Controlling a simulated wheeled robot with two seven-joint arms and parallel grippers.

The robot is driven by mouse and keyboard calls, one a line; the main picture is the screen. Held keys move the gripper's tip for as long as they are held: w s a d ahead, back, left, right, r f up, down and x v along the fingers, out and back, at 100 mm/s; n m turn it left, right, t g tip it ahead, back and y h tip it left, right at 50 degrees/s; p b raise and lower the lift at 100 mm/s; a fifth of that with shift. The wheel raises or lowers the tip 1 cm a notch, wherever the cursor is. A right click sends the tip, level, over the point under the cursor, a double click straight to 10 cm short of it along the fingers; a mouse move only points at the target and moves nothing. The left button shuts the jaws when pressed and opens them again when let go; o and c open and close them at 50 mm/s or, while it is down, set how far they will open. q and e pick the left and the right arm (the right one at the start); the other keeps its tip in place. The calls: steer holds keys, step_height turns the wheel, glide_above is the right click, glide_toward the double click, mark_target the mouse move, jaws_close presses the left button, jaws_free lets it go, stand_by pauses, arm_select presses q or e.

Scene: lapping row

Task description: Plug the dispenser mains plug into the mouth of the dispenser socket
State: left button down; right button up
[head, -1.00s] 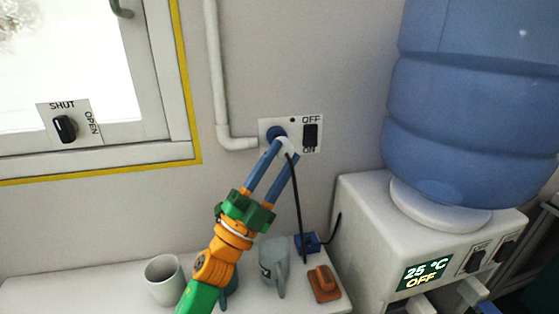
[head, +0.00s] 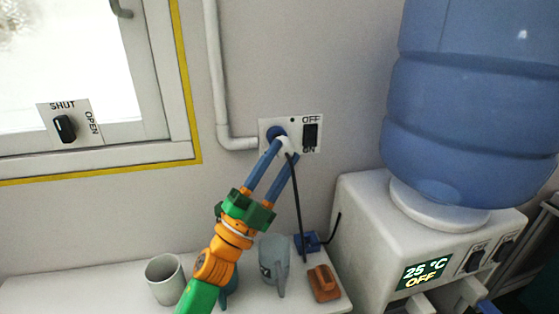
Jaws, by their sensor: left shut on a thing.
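The dispenser socket (head: 265,129) is a white wall plate with a blue round mouth and a black rocker switch (head: 311,134) marked OFF and ON. My left gripper (head: 280,149) reaches up to it with two long blue fingers, shut on the white dispenser mains plug (head: 288,146). The plug is at the socket's mouth, and its black cable (head: 298,200) hangs down to the counter. The fingers hide part of the mouth, so I cannot tell how far in the plug sits. My right gripper is not in view.
The water dispenser (head: 362,215) with its blue bottle (head: 450,110) stands at right, its display reading 25 °C OFF. On the counter are a pale mug (head: 163,279), a grey jug (head: 273,262), a blue block (head: 307,243) and an orange-brown object (head: 324,284). A pipe (head: 218,80) runs left of the socket.

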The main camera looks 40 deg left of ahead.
arm_select(q)
steer(key=shift+w+a, duration=0.75)
steer(key=shift+a, duration=0.15)
steer(key=c, duration=0.6)
jaws_free()
steer(key=shift+o, duration=1)
steer(key=shift+w+a, duration=0.1)
steer(key=shift+f+b, duration=0.1)
steer(key=shift+b, duration=0.2)
steer(key=b+v, duration=0.3)
steer(key=v, duration=0.4)
